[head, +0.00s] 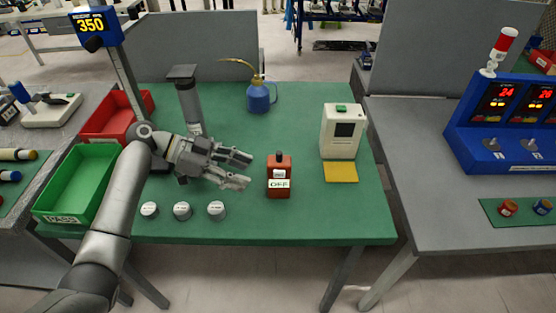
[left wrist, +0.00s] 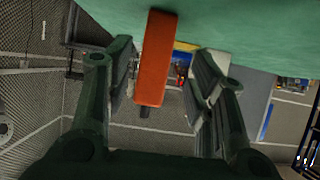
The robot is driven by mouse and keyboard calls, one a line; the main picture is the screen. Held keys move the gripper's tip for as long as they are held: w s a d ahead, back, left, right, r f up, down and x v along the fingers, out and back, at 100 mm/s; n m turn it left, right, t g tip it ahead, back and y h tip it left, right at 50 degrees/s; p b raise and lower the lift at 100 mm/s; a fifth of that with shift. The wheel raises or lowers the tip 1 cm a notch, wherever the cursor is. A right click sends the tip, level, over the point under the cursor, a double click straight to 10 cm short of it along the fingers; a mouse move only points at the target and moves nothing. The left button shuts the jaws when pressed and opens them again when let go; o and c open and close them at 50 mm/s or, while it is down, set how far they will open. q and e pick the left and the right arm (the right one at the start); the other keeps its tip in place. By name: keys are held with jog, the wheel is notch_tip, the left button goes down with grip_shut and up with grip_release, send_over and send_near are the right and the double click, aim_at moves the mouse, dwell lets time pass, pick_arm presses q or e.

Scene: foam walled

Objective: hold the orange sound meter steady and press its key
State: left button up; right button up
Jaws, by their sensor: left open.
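The orange sound meter (head: 279,188) stands upright on the green table mat, with a black tip on top, a small light panel and a label reading OFF on its front. My left gripper (head: 248,171) is open just to the left of the meter, fingers pointing at it. In the left wrist view the meter (left wrist: 155,60) shows as an orange bar between the two open fingers (left wrist: 163,78), with a gap to each side. Its key cannot be made out clearly. My right gripper is not in view.
Three white round pieces (head: 182,211) lie in front of my left gripper. A white device (head: 342,131) with a yellow pad (head: 341,172) stands to the right. A blue oil can (head: 258,97) is behind. Green (head: 75,183) and red (head: 110,117) bins are at the left.

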aim_at(275, 183)
pick_arm(q)
jog(key=shift+w, duration=0.25)
jog(key=shift+s+d, duration=0.15)
jog(key=shift+d, duration=0.1)
jog(key=x, duration=0.3)
jog(key=b+x, duration=0.1)
jog(key=shift+s+d+f, duration=0.1)
jog(key=shift+s+d, duration=0.15)
jog(key=b+x, duration=0.1)
jog(key=x, duration=0.2)
jog(key=shift+d+f, duration=0.1)
jog(key=shift+d+f+b, duration=0.2)
jog(key=shift+d+b, duration=0.3)
jog(key=shift+d, duration=0.25)
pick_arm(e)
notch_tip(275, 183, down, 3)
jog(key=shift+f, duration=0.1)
pick_arm(q)
jog(key=shift+c, duration=0.3)
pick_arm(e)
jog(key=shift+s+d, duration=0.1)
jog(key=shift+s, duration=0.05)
